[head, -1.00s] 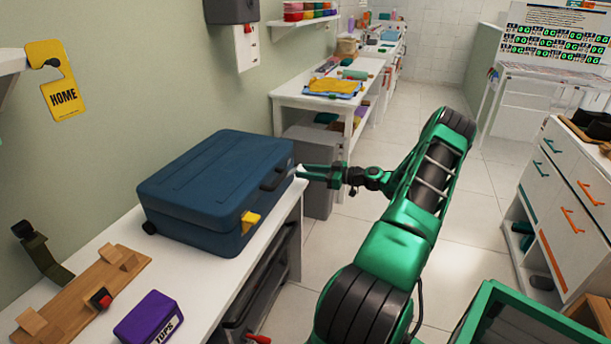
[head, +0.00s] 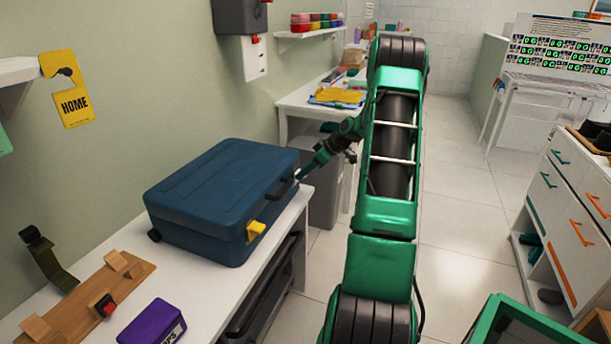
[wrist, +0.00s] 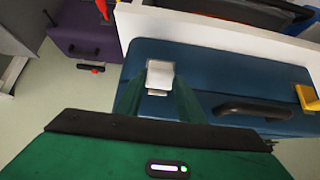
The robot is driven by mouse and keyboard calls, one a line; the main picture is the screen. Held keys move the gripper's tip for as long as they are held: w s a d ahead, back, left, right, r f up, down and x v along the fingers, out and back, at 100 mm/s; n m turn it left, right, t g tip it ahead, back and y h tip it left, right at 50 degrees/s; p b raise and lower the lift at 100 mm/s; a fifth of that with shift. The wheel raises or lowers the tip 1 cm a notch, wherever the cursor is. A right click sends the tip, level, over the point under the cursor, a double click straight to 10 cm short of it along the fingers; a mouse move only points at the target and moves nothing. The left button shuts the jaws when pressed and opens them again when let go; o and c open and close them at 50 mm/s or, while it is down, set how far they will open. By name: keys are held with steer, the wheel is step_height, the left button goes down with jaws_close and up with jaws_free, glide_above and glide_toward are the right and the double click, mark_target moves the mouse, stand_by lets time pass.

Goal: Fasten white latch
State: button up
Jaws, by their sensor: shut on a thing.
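The blue case (head: 222,195) lies closed on the white bench, its black handle facing the aisle. The white latch (wrist: 160,74) is on the case's front side in the wrist view, to the left of the black handle (wrist: 252,109). In the head view my gripper mostly hides it. My gripper (wrist: 159,90) is shut on the white latch, with its green fingers on either side. In the head view my gripper (head: 304,174) reaches down to the case's far front corner. I cannot tell whether the latch is fully seated.
A yellow latch (head: 255,230) is at the near end of the case's front. A purple box (head: 152,322) and a wooden board (head: 88,300) lie on the bench (head: 205,292). A grey bin (head: 318,182) stands beyond the bench's end. The floor aisle at right is clear.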

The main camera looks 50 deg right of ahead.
steer(key=shift+w+a+r+g, duration=0.2)
steer(key=shift+w+a+g, duration=0.1)
steer(key=shift+w+g, duration=0.25)
steer(key=o, duration=0.9)
steer(key=shift+s, duration=0.1)
steer(key=shift+d, duration=0.1)
steer(key=shift+s+r, duration=0.15)
steer(key=shift+r, duration=0.05)
steer(key=v, duration=1)
steer(key=shift+r, duration=0.2)
